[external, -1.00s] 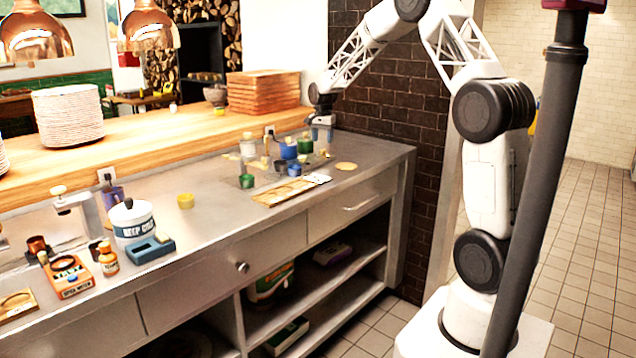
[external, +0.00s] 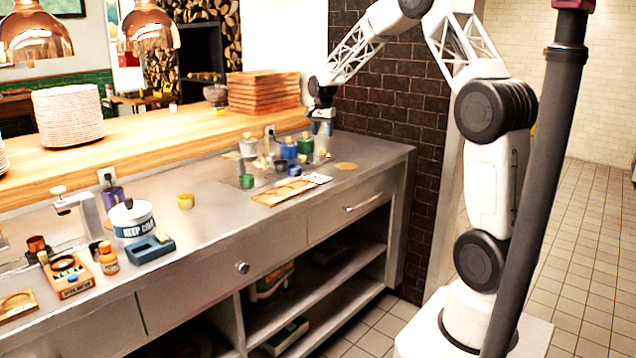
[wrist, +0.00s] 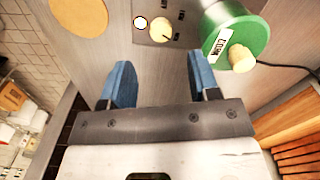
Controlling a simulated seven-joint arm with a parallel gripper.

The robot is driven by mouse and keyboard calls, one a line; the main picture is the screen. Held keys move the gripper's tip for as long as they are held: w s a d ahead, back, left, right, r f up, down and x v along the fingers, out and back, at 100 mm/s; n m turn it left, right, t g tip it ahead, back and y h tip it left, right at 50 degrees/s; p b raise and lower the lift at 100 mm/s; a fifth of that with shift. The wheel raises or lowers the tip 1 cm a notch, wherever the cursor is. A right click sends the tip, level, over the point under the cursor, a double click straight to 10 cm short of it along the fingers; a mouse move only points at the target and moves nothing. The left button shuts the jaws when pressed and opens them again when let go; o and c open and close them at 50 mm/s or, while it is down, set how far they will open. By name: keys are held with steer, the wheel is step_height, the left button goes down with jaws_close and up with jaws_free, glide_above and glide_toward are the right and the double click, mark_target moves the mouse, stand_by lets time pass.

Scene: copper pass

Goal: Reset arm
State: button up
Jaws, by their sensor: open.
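My gripper (external: 321,130) hangs from my arm above the far right end of the steel counter (external: 225,215). In the wrist view my gripper (wrist: 160,85) shows two blue fingers spread apart with nothing between them. A green container (wrist: 240,40) with a pale knob and a label lies beyond and to the right of the fingers, apart from them. The green container (external: 306,146) stands just below and left of my gripper in the external view.
Blue containers (external: 288,151) and several small pots crowd beside the green one. A round tan disc (external: 346,166) lies flat to the right. A wooden board (external: 285,192) lies near the front edge. Stacked wooden boxes (external: 262,92) stand behind on the ledge. A dark brick wall (external: 385,110) is close by on the right.

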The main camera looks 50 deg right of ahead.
steer(key=s+a+r+n+t, duration=0.1)
steer(key=s+a+r+n, duration=0.3)
steer(key=s+a+r, duration=0.45)
steer(key=s+a+r+n, duration=0.3)
steer(key=s+a+r, duration=0.2)
steer(key=s+a, duration=0.7)
steer(key=s+a+f+n, duration=0.1)
steer(key=s+a+n, duration=0.2)
steer(key=s, duration=1.1)
steer(key=s+a+f+n+t, duration=0.1)
steer(key=s+a+n, duration=0.3)
steer(key=s, duration=1.1)
steer(key=shift+s+a+f+t, duration=0.3)
steer(key=shift+a+f, duration=0.05)
steer(key=shift+a, duration=0.35)
stand_by(0.5)
